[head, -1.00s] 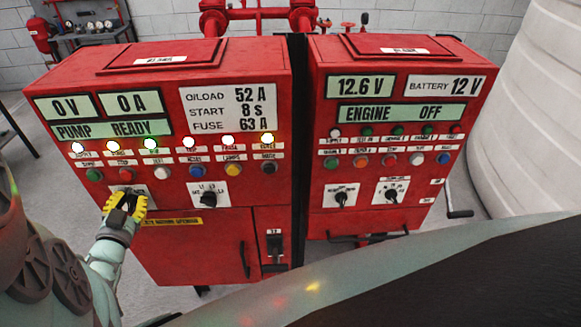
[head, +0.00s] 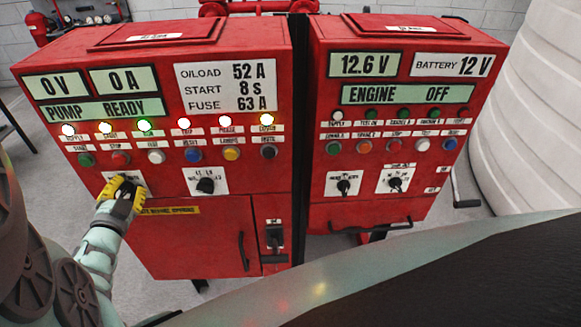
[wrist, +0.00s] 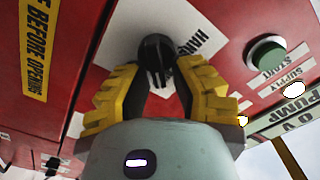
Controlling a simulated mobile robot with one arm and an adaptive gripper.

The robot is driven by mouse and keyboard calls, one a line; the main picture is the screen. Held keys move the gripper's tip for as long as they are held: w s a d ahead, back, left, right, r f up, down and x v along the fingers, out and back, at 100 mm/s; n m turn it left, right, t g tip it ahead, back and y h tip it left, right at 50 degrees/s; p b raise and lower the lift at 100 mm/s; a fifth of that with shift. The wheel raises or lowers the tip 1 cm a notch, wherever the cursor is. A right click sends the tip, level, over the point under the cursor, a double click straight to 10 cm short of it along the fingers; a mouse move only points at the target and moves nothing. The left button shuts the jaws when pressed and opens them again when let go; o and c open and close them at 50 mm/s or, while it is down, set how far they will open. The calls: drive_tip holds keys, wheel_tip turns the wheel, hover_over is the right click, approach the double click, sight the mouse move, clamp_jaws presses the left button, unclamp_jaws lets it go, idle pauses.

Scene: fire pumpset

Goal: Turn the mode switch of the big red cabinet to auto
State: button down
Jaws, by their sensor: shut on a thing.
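The big red cabinet (head: 200,240) stands on the left in the head view, with lit lamps and a "PUMP READY" display. My gripper (head: 121,187) is at the left switch on its lower panel, with yellow padded fingers. In the wrist view my gripper (wrist: 158,85) is shut on the black knob of the mode switch (wrist: 157,52). The knob sits on a white plate (wrist: 185,20) whose lettering is partly hidden by the fingers. The knob's pointing direction cannot be read clearly.
A second red cabinet (head: 400,215) stands on the right, showing "ENGINE OFF". A second black knob (head: 205,186) is right of my gripper. A green start button (wrist: 267,54) is close to the fingers. A large white tank (head: 525,120) stands at the far right.

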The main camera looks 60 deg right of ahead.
drive_tip(key=shift+f, duration=0.3)
drive_tip(key=c, duration=1.2)
unclamp_jaws()
drive_tip(key=shift+o, duration=0.6)
drive_tip(key=shift+r, duration=0.2)
drive_tip(key=shift+a, duration=0.1)
drive_tip(key=v, duration=1.1)
drive_tip(key=shift+s+a, duration=0.3)
